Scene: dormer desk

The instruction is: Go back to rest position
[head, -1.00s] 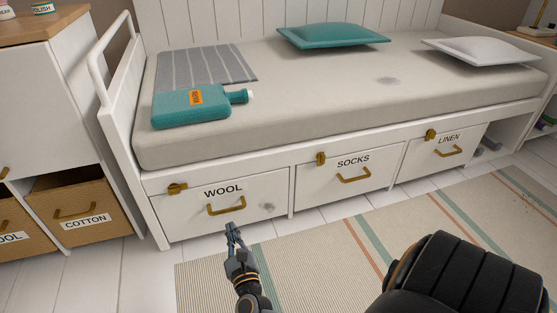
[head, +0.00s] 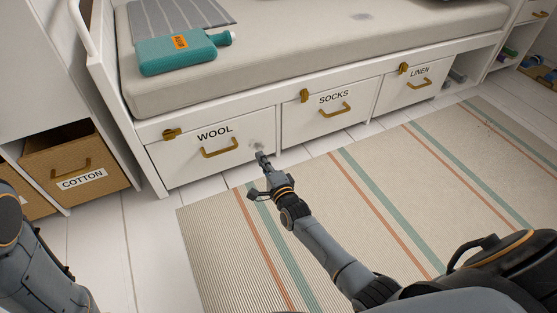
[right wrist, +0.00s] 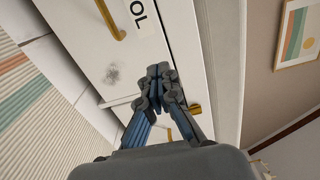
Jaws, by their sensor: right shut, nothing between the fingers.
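My right gripper (head: 262,157) reaches in from the lower right in the head view, its fingers shut and empty. Its tips show in front of the lower right part of the WOOL drawer (head: 180,160); I cannot tell the exact gap. In the right wrist view the closed fingers (right wrist: 160,72) show against the white drawer front (right wrist: 85,40), beside a grey smudge. Part of my left arm (head: 35,260) shows at the lower left of the head view; its gripper is out of view.
The bed frame has SOCKS (head: 305,122) and LINEN (head: 390,97) drawers with brass handles, all shut. A COTTON basket (head: 100,155) stands left. The striped rug (head: 400,190) is clear apart from my arm above it.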

